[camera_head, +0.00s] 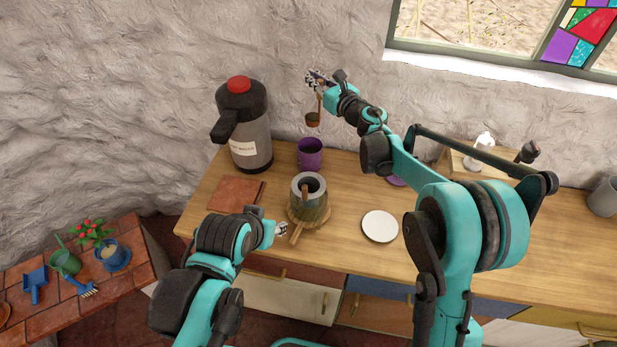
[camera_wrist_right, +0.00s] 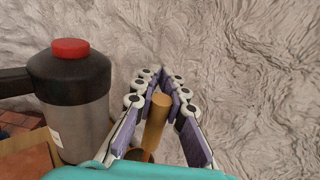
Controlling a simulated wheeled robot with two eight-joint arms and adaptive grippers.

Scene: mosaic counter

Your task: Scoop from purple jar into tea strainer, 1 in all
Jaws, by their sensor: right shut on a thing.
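The purple jar (camera_head: 310,160) stands open on the counter near the wall, dark inside. My right gripper (camera_head: 317,82) is shut on the handle of a scoop (camera_head: 312,120) above the jar. The scoop's bowl hangs below the gripper and looks dark inside; I cannot tell how full it is. The right wrist view shows the scoop's wooden handle (camera_wrist_right: 156,120) between the fingers. A grey-rimmed round vessel (camera_head: 309,208) with wooden parts stands in front of the jar; I cannot make out the tea strainer clearly there. My left gripper (camera_head: 281,229) is low, beside the vessel's wooden handle; its jaws are too small to read.
A flask with a red cap (camera_head: 240,125) stands left of the jar. A brown board (camera_head: 234,194) lies left of the vessel, a white plate (camera_head: 380,226) right of it. A purple disc (camera_head: 396,181) is partly behind my right arm. Counter farther right is mostly clear.

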